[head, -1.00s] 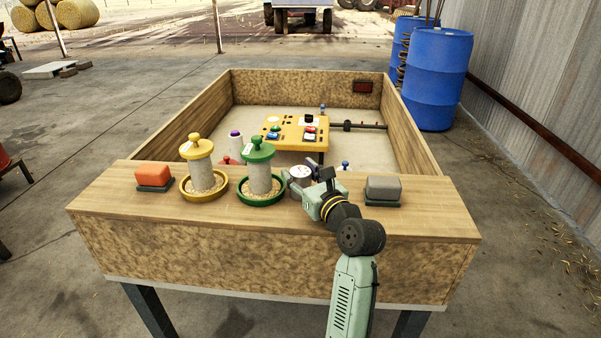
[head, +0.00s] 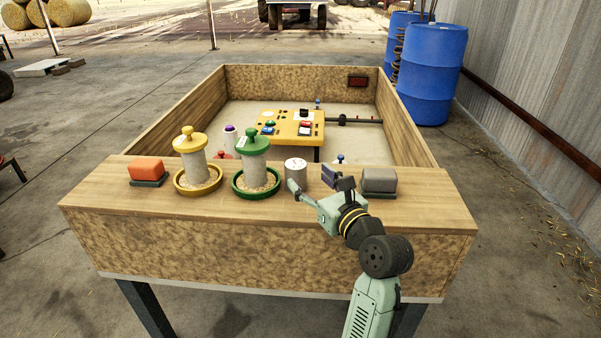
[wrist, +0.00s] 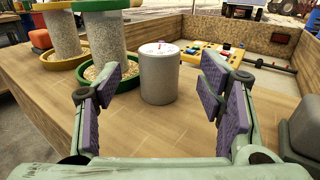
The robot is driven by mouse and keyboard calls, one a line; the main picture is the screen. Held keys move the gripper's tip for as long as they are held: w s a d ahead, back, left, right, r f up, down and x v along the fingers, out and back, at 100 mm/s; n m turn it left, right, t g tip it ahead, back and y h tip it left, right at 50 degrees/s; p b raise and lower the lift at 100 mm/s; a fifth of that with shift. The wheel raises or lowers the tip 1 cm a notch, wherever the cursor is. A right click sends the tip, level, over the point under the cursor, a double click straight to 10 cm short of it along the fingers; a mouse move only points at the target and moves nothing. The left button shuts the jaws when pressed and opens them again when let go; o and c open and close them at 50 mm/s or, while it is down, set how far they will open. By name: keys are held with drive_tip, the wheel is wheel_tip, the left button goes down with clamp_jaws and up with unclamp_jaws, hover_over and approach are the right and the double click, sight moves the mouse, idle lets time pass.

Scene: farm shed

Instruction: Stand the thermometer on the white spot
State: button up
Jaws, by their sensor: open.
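A short grey cylinder with a white round top, which looks like the thermometer (head: 296,174), stands upright on the wooden ledge, right of the green feeder. In the wrist view the thermometer (wrist: 159,80) shows a small reddish mark on its top. My gripper (head: 311,184) is open and empty, on the near right side of it. In the wrist view my gripper's fingers (wrist: 163,85) are spread to either side of it, with clear gaps. A white spot (head: 301,114) shows on the yellow panel (head: 283,129) inside the pen, with a small dark thing at it.
A green feeder (head: 256,165) and a yellow feeder (head: 195,167) stand left of the cylinder. A red-orange block (head: 146,170) is at the far left, a grey block (head: 379,180) close right of my gripper. Wooden walls (head: 180,115) enclose the pen. A dark bar (head: 355,120) sticks out right of the panel.

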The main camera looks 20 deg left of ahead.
drive_tip(key=shift+v, duration=2.25)
